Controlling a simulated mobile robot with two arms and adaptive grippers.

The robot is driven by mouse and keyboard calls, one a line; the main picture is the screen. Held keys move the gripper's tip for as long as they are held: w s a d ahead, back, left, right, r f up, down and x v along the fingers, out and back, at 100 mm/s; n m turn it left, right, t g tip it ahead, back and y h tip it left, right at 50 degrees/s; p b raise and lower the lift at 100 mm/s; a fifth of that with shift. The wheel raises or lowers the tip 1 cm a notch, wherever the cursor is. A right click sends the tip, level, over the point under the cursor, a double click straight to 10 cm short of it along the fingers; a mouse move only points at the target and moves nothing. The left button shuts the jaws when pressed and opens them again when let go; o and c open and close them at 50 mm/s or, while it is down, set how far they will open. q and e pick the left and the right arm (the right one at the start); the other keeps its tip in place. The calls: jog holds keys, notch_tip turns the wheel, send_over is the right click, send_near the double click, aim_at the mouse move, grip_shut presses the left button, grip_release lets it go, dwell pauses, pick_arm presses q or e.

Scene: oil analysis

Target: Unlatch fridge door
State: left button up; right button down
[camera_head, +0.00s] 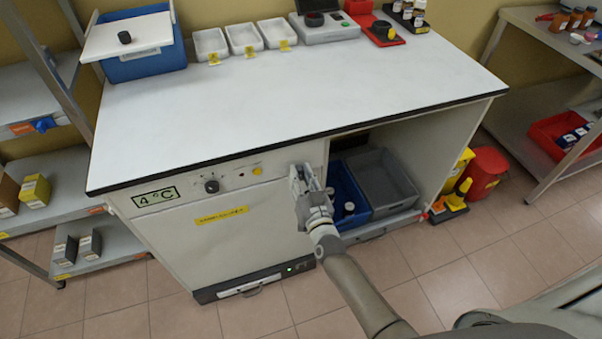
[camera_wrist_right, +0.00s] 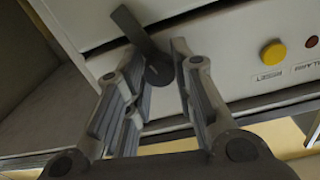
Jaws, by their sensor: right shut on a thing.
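The white fridge (camera_head: 235,235) is built in under the bench, with a "4 °C" label and a yellow sticker on its front. Its door looks closed. My right gripper (camera_head: 303,178) is at the upper right edge of the fridge front and hides the latch in the head view. In the right wrist view, the dark grey latch lever (camera_wrist_right: 138,30) slants up to the left from a round pivot. My right gripper (camera_wrist_right: 157,60) is shut on the latch, with one finger on each side. My left gripper is not in view.
A knob (camera_head: 211,186) and a yellow button (camera_head: 257,171) are on the panel above the door. An open bay with a blue crate (camera_head: 346,191) and a grey crate (camera_head: 385,180) lies right of the gripper. The floor before the fridge is clear.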

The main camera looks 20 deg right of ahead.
jog(key=n+p, duration=0.1)
jog(key=n, duration=0.2)
jog(key=shift+n, duration=0.4)
jog(key=n+p, duration=0.1)
jog(key=n, duration=0.2)
jog(key=shift+n, duration=0.4)
jog(key=n, duration=0.3)
jog(key=shift+f+n, duration=0.1)
jog(key=shift+n, duration=0.2)
jog(key=shift+n+y, duration=0.3)
jog(key=shift+n, duration=1.6)
jog(key=c, duration=1.2)
grip_release()
